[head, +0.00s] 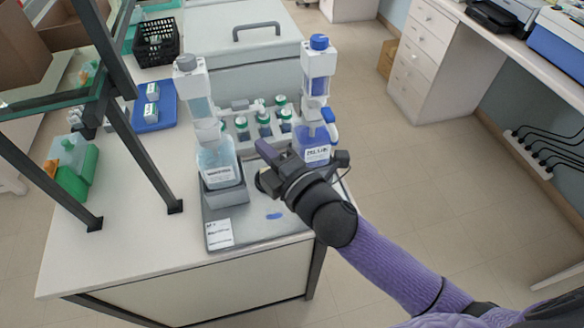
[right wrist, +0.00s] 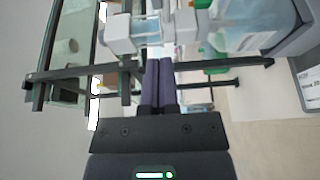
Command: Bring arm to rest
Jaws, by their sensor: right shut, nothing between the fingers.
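My right gripper (head: 266,165) reaches over the grey tray on the bench, between and in front of the two dispenser bottles. Its fingers are shut and empty; they also show pressed together in the right wrist view (right wrist: 158,80). The clear, pale-blue dispenser bottle (head: 216,160) stands upright in a grey holder just left of the fingers. The blue dispenser bottle (head: 313,140) stands upright behind and right of the gripper, partly hidden by my wrist. In the right wrist view the clear bottle (right wrist: 255,25) looms close at the upper right. My left gripper is not in view.
The grey tray (head: 245,235) carries a label and a small blue mark. Several green-capped bottles (head: 264,122) stand behind. A dark metal shelf frame (head: 140,150), blue tray (head: 166,112) and black basket (head: 156,45) are at left. The floor at right is free.

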